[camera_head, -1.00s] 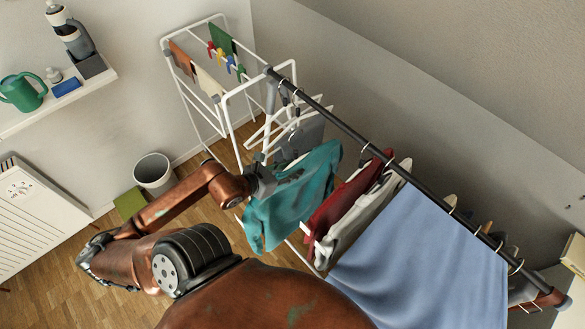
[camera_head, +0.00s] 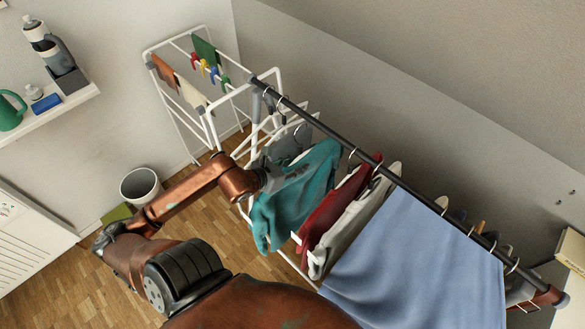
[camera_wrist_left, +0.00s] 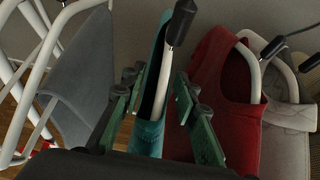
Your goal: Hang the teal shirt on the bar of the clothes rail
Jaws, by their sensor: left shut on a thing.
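The teal shirt (camera_head: 293,205) hangs below the black bar (camera_head: 335,136) of the clothes rail, left of a red shirt (camera_head: 326,216). My left gripper (camera_head: 277,178) is at the shirt's upper left side. In the left wrist view its green fingers (camera_wrist_left: 158,100) are shut on the shirt's white hanger (camera_wrist_left: 157,80), with teal cloth (camera_wrist_left: 150,136) showing between and behind them. The hanger's dark neck rises above the fingers. Whether its hook is over the bar cannot be told. My right gripper is not in view.
A grey garment (camera_head: 288,145) hangs to the left of the teal shirt, and a pale shirt (camera_head: 340,235) and a blue cloth (camera_head: 415,265) hang to the right. A white drying rack (camera_head: 150,60) stands behind the rail's left end. A bin (camera_head: 139,186) stands on the floor.

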